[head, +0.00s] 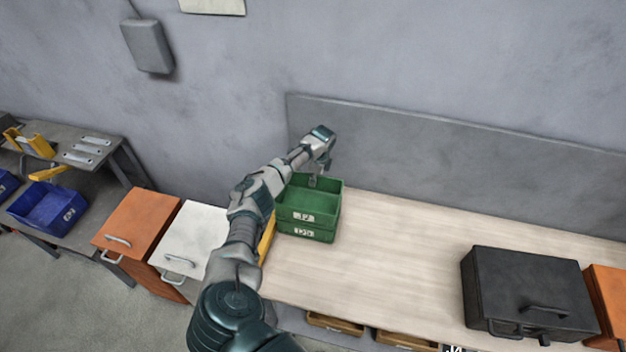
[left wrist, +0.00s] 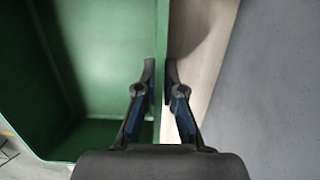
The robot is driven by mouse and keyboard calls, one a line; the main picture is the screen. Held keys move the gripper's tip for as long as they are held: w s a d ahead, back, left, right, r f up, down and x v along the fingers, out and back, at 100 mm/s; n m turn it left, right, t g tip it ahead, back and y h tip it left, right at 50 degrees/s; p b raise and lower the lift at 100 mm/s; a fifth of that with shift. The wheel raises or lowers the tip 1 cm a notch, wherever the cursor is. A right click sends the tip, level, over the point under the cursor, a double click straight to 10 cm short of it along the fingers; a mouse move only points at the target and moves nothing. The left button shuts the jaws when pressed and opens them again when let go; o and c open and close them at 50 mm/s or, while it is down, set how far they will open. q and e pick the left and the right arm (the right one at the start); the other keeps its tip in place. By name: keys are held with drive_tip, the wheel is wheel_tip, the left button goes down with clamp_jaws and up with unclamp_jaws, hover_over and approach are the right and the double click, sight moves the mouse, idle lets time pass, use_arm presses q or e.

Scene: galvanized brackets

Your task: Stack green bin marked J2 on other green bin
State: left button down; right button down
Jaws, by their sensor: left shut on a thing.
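Two green bins stand one above the other at the left end of the wooden bench. The upper green bin (head: 309,201) looks empty, with a white label on its front. The lower green bin (head: 305,234) has a similar label; neither marking can be read for certain. My left gripper (head: 313,180) reaches over from the left and is shut on a wall of the upper bin. In the left wrist view, the fingers (left wrist: 159,85) straddle the rim of the upper bin (left wrist: 163,45). The bins appear aligned and touching. My right gripper is not in view.
The wooden bench top (head: 400,235) is clear to the right, up to a black case (head: 527,290). A grey back panel (head: 450,150) rises behind the bins. A yellow thing (head: 267,237) shows just left of them, partly behind my arm. Orange and white cabinets stand further left.

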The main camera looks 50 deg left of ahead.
use_arm(q)
drive_tip(key=shift+a+f, duration=0.1)
drive_tip(key=shift+f, duration=0.25)
drive_tip(key=c, duration=1.7)
unclamp_jaws()
drive_tip(key=shift+f, duration=0.15)
drive_tip(key=shift+c, duration=0.2)
drive_tip(key=o, duration=0.4)
drive_tip(key=shift+o, duration=0.2)
drive_tip(key=r, duration=0.4)
drive_tip(key=d+r, duration=0.1)
drive_tip(key=r, duration=0.3)
drive_tip(key=w+r, duration=0.1)
drive_tip(key=r, duration=0.4)
drive_tip(key=shift+d+b, duration=0.25)
drive_tip(key=shift+b, duration=0.1)
drive_tip(key=shift+w, duration=0.1)
